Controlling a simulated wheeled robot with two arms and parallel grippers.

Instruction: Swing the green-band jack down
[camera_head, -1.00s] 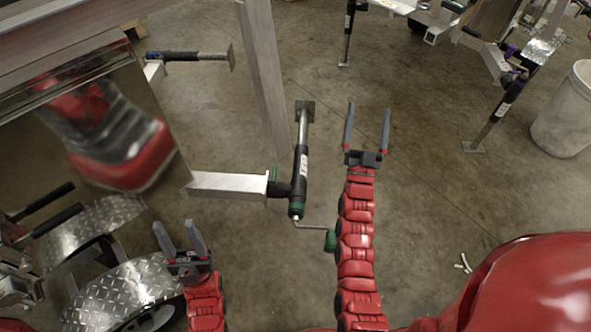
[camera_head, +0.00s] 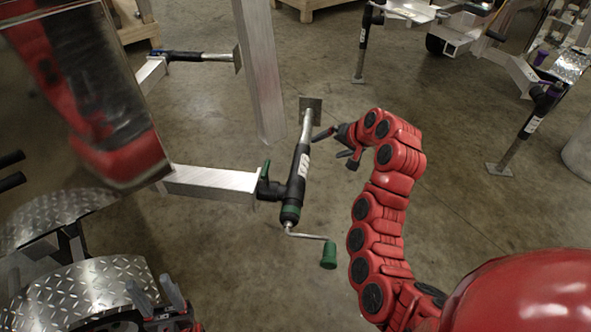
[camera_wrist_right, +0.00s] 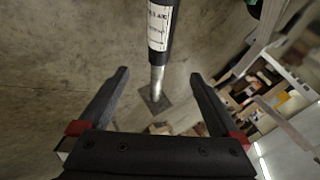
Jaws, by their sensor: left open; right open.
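The green-band jack (camera_head: 299,180) is a black tube with a label and a green band at its near end. It is mounted at the end of an aluminium beam (camera_head: 210,182), with its silver leg and square foot plate (camera_head: 311,107) pointing away from me. Its crank ends in a green knob (camera_head: 329,256), and a green pin handle (camera_head: 265,168) sits at the mount. My right gripper (camera_head: 335,150) is open, just right of the leg, its fingers pointing left. In the right wrist view, the leg (camera_wrist_right: 157,78) shows between the open fingers, apparently untouched. My left gripper (camera_head: 150,285) is open at lower left.
A blue-banded jack (camera_head: 190,56) lies sideways at upper left. An aluminium post (camera_head: 260,75) stands behind the beam. Other jacks (camera_head: 525,130) stand upright at right. A diamond-plate fender (camera_head: 75,285) is near my left gripper.

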